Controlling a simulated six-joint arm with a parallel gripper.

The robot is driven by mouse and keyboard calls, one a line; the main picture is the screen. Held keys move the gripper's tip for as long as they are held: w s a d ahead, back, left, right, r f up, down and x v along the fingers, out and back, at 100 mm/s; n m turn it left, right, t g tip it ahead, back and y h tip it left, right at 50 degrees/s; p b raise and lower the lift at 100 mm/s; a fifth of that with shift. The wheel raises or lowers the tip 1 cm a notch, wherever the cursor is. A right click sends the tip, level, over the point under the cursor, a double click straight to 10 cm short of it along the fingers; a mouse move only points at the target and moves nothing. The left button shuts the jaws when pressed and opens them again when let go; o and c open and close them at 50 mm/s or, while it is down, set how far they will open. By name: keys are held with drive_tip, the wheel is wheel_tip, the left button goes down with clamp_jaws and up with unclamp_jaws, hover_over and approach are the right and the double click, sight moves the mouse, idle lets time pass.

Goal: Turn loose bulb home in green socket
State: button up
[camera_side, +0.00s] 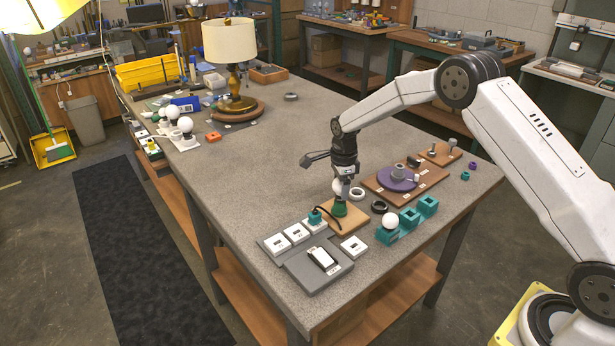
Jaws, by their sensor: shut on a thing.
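The green socket (340,208) stands on a small wooden board (349,222) near the front of the table. A white bulb (338,187) sits upright above the socket, under my gripper (341,178). My gripper points straight down and is shut on this bulb. The bulb's base meets the top of the socket or is just over it; the view is too small to tell how deep it sits. The gripper's fingertips partly hide the bulb.
A teal holder (409,222) with another white bulb (390,220) stands right of the board. White switch modules (297,233) lie to the left. Black and white rings and a board with a purple disc (397,179) are close behind. A lamp (232,60) stands far back; mid-table is clear.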

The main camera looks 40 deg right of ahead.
drive_tip(key=shift+m, duration=1.2)
drive_tip(key=o, duration=1)
drive_tip(key=shift+o, duration=0.2)
drive_tip(key=shift+r, duration=0.1)
drive_tip(key=shift+r, duration=3.8)
drive_tip(key=shift+s, duration=0.15)
drive_tip(key=shift+s+a+r+n, duration=0.3)
drive_tip(key=shift+s+n, duration=0.15)
drive_tip(key=shift+n, duration=0.15)
drive_tip(key=s+a+n+t, duration=0.1)
drive_tip(key=s+a+n, duration=0.2)
drive_tip(key=s+n, duration=0.9)
drive_tip(key=s+a+n+t, duration=0.1)
drive_tip(key=s+a+n, duration=0.2)
drive_tip(key=s+n, duration=0.8)
drive_tip(key=s+r, duration=0.1)
drive_tip(key=s, duration=0.2)
drive_tip(key=shift+a+n+t, duration=0.2)
drive_tip(key=shift+n+t, duration=0.1)
drive_tip(key=shift+n, duration=0.1)
